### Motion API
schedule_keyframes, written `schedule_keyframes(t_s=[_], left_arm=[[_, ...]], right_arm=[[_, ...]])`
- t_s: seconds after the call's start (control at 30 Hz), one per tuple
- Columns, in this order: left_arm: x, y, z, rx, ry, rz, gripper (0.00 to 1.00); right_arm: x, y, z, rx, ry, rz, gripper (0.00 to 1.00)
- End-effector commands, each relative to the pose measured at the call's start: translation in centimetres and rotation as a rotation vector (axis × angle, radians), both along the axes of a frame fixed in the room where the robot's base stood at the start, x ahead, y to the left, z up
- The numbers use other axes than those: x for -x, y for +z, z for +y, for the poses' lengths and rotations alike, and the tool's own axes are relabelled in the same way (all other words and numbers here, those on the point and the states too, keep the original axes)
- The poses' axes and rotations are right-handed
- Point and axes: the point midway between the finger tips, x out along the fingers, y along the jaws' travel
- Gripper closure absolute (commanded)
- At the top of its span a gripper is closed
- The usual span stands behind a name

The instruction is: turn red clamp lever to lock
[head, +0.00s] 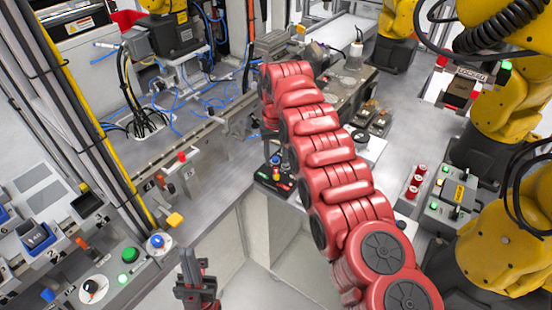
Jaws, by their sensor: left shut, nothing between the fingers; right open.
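I cannot make out the red clamp lever with certainty. A small black fixture (272,181) with red, yellow and green parts sits at the table's front edge, beside my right arm. My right arm is the red segmented one, reaching from the lower right to the upper middle and bending down at its far end. My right gripper (275,162) is small and partly hidden there, close above or beside the black fixture; it appears open, and contact is unclear. My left gripper (196,284) is at the bottom, shut and empty, over the floor gap.
A red knob on a pale block (182,158) stands at the left. A control panel (125,268) with green and blue buttons is at the lower left. Yellow robot arms (508,110) and a button box (452,195) stand at the right. Blue hoses (195,105) lie at the back.

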Motion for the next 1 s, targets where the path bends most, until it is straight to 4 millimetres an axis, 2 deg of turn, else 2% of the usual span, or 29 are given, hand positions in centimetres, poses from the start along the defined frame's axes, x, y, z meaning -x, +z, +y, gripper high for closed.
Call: schedule_keyframes(t_s=[0.03,0.5,0.67,1.0], left_arm=[[0.0,2.2,0.0,0.000,0.000,0.000,1.00],[0.0,11.5,0.0,0.000,0.000,0.000,1.00],[0.0,12.9,0.0,0.000,0.000,0.000,1.00],[0.0,12.8,0.0,0.000,0.000,0.000,1.00]], right_arm=[[0.0,2.2,0.0,0.000,0.000,0.000,0.53],[0.0,11.6,0.0,0.000,0.001,-0.002,0.53],[-0.1,12.9,0.0,0.000,0.001,-0.002,0.53],[-0.1,12.8,0.0,0.000,0.001,-0.002,0.53]])
